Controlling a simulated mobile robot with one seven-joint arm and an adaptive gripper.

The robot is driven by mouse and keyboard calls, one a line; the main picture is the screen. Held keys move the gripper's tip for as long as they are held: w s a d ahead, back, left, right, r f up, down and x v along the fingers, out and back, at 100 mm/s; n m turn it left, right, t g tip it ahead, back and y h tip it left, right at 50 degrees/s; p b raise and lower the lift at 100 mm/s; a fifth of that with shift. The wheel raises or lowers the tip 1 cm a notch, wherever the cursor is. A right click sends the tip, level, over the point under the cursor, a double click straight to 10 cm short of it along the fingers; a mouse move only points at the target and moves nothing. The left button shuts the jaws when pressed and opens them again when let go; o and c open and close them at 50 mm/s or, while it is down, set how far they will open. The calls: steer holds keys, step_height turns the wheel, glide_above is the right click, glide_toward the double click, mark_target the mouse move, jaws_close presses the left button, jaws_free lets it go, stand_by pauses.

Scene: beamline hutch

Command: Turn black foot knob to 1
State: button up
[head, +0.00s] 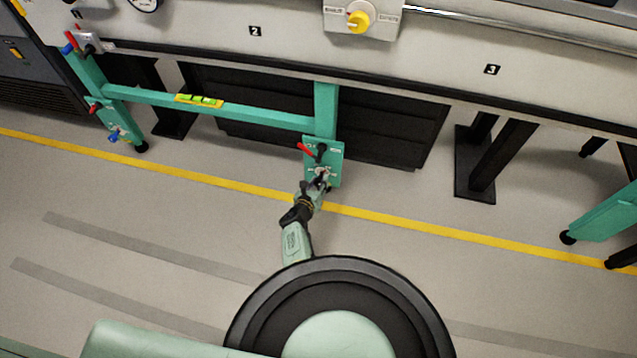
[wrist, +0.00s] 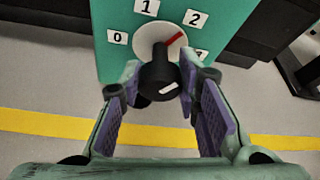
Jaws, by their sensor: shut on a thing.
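The black foot knob (wrist: 158,75) sits on a pale round dial on a teal plate (wrist: 222,25), in the middle of the wrist view. Labels 0 (wrist: 117,38), 1 (wrist: 147,7) and 2 (wrist: 194,18) ring the dial; a further label at right is partly hidden. A red line (wrist: 175,38) on the dial points up-right, toward 2. A white mark shows on the knob's near end. My gripper (wrist: 160,88) has a finger on each side of the knob and is shut on it. In the head view my gripper (head: 319,184) is at the plate's lower part, covering most of the knob.
A red lever (head: 305,149) is just above on the same plate (head: 336,152). The teal frame (head: 240,111) runs left from it under the bench. A black post (head: 495,160) stands to the right. The floor in front, crossed by a yellow line (head: 420,226), is clear.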

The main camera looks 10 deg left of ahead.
steer(key=shift+c, duration=0.5)
steer(key=shift+f, duration=0.1)
steer(key=shift+a+n+h+b, duration=0.1)
steer(key=shift+n+h+b, duration=0.3)
steer(key=shift+n+b, duration=0.2)
steer(key=n+h+b, duration=0.2)
steer(key=n+b, duration=0.1)
steer(key=shift+f+t, duration=0.2)
steer(key=shift+t, duration=0.1)
steer(key=n+h+b, duration=0.1)
steer(key=n+b, duration=0.1)
steer(key=b, duration=0.1)
steer(key=shift+n+t, duration=0.3)
steer(key=shift+r+n+h+b, duration=0.1)
steer(key=shift+n+h+b, duration=0.5)
steer(key=shift+n+b, duration=0.3)
